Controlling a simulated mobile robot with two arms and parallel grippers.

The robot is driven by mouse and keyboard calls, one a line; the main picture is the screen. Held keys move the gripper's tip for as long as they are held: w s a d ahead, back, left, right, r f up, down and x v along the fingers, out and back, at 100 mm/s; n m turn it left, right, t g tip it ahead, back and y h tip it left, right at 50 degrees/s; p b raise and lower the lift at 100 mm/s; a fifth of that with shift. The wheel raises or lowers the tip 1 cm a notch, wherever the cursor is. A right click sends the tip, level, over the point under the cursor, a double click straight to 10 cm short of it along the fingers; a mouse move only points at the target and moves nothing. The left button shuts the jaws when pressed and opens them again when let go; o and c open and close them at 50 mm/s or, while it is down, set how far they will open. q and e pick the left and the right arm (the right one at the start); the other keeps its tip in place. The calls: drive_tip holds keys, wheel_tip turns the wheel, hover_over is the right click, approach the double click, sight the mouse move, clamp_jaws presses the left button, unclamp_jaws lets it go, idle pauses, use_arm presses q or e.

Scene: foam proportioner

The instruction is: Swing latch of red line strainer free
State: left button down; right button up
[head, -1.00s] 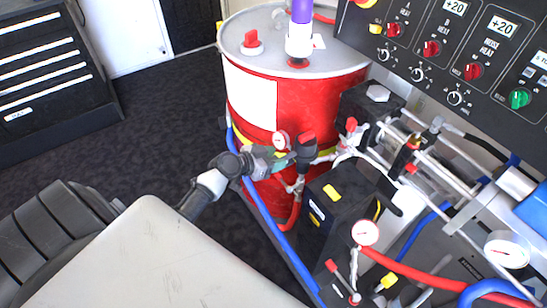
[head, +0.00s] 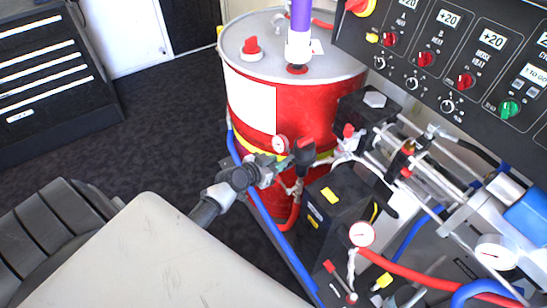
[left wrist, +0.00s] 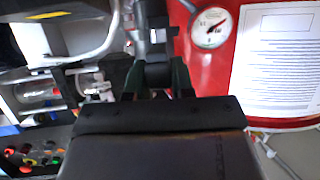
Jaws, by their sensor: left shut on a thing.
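The red line strainer (head: 305,152) is a dark upright body with a red mark on top, in front of the red drum in the head view. My left gripper (head: 284,165) reaches it from the left, at its near left side. In the left wrist view my left gripper's two dark fingers (left wrist: 156,80) close around a small dark part at the lower end of the strainer's dark body (left wrist: 156,28). I take this part to be the latch; the fingers mostly hide it. My right gripper is in neither view.
A pressure gauge (head: 280,144) sits just left of the strainer, close to my gripper. The red drum (head: 340,100) stands behind. A black box-shaped unit (head: 335,205) and a red hose are close on the right. Open dark floor (head: 165,130) lies to the left.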

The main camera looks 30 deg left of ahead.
use_arm(q)
drive_tip(key=shift+d+r+n+g+y+p, duration=0.1)
drive_tip(key=shift+d+n+y+p, duration=0.25)
drive_tip(key=shift+n+y+p, duration=0.95)
drive_tip(key=shift+d+f+n+g+y+p, duration=0.1)
drive_tip(key=shift+d+n+y+p, duration=0.5)
drive_tip(key=shift+p, duration=1.15)
drive_tip(key=shift+d+r+n+g+y+p, duration=0.1)
drive_tip(key=shift+d+n+y+p, duration=0.05)
drive_tip(key=shift+n+y+p, duration=1.1)
drive_tip(key=shift+m+y+p, duration=0.25)
drive_tip(key=shift+p, duration=0.05)
drive_tip(key=c, duration=1)
unclamp_jaws()
drive_tip(key=shift+o, duration=0.2)
